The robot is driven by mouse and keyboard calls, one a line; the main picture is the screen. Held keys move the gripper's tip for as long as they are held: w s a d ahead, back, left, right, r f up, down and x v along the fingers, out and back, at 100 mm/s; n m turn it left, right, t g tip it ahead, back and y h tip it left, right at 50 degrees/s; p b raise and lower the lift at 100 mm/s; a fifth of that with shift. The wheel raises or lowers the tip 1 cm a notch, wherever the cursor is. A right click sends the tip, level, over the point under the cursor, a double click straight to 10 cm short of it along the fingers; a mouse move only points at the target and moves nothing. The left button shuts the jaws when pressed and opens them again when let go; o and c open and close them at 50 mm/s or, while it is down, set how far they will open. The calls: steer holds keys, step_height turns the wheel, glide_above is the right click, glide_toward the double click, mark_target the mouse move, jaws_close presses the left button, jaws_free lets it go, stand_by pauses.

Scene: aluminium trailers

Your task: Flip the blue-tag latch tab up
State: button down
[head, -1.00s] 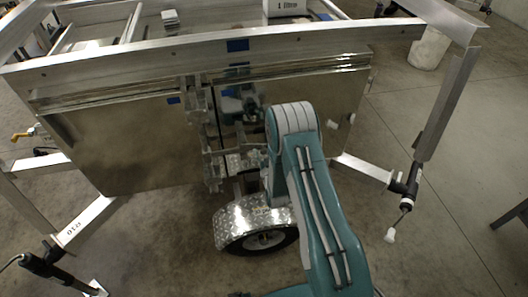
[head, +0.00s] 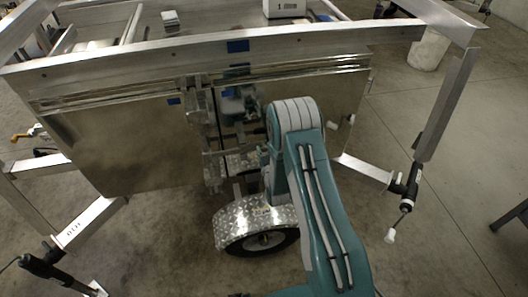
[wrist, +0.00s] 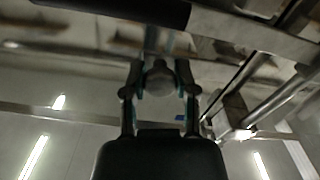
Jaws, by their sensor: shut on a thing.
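In the head view, an upright metal latch assembly (head: 205,130) stands at the middle of the trailer's shiny panel. A small blue tag (head: 173,101) is on the panel just left of it, and a larger blue tag (head: 237,46) is on the top rail above. In the wrist view, my gripper (wrist: 160,65) reaches up with its fingers closed in at the trailer's metalwork. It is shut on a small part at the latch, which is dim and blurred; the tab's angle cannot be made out. My arm hides part of the panel.
The trailer's top rail (head: 120,66) runs across above the panel. A diamond-plate fender (head: 250,222) with a wheel is below. A leg with a black joint (head: 411,185) stands at the right. Open concrete floor (head: 460,200) lies to the right.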

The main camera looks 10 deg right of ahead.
steer(key=shift+w+a+r+n, duration=0.1)
steer(key=shift+r+n, duration=0.1)
steer(key=shift+n, duration=0.1)
steer(key=shift+c, duration=1.8)
jaws_free()
steer(key=s, duration=1.2)
steer(key=shift+f, duration=0.1)
